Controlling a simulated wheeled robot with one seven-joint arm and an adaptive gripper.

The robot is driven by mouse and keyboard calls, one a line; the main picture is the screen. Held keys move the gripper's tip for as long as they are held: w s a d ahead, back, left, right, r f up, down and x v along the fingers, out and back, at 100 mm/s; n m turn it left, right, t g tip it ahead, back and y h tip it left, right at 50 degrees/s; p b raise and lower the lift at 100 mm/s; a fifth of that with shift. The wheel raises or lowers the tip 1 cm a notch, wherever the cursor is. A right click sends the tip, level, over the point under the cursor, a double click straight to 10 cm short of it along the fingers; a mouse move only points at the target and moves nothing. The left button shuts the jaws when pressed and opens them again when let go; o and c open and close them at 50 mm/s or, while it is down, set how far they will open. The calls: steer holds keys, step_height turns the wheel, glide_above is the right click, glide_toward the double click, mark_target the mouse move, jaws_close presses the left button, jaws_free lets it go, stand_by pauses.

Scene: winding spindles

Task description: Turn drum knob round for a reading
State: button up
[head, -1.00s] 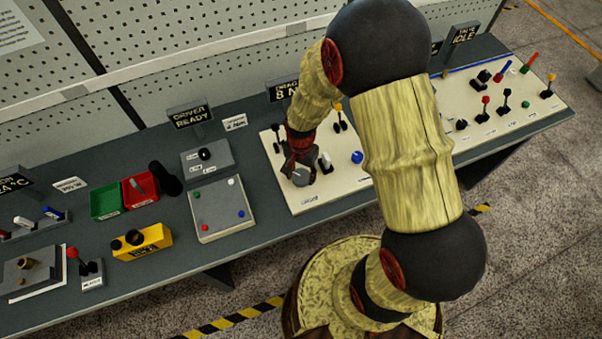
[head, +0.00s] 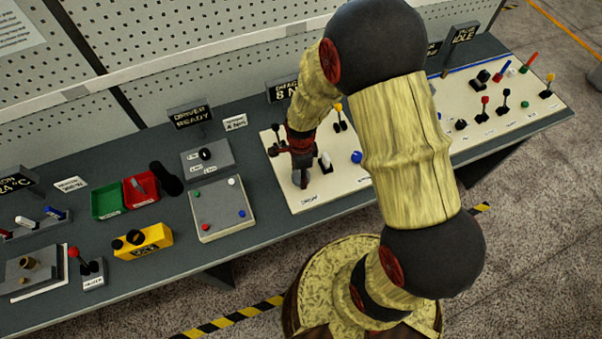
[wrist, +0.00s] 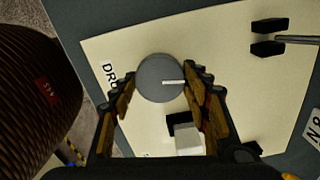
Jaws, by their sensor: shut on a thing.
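The drum knob (wrist: 160,78) is a round grey disc with a white pointer line, seen in the wrist view between the fingertips of my gripper (wrist: 157,92). The pointer points to the right in that view. My gripper is shut on the knob, one finger on each side. In the head view my gripper (head: 300,172) is over the front left part of the cream panel (head: 313,206), and it hides the knob there. A partly covered "DRU..." label (wrist: 110,75) lies beside the knob in the wrist view.
A white switch (wrist: 188,140) on a black base stands close to my gripper. A blue button (head: 356,157) and a yellow-tipped lever (head: 339,108) are on the same panel. A grey plate with coloured dots (head: 220,208) lies to the left.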

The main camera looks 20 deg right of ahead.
steer(key=shift+m, duration=0.8)
steer(key=o, duration=1)
steer(key=shift+o, duration=0.7)
steer(key=shift+r, duration=0.15)
step_height(320, 180, up, 12)
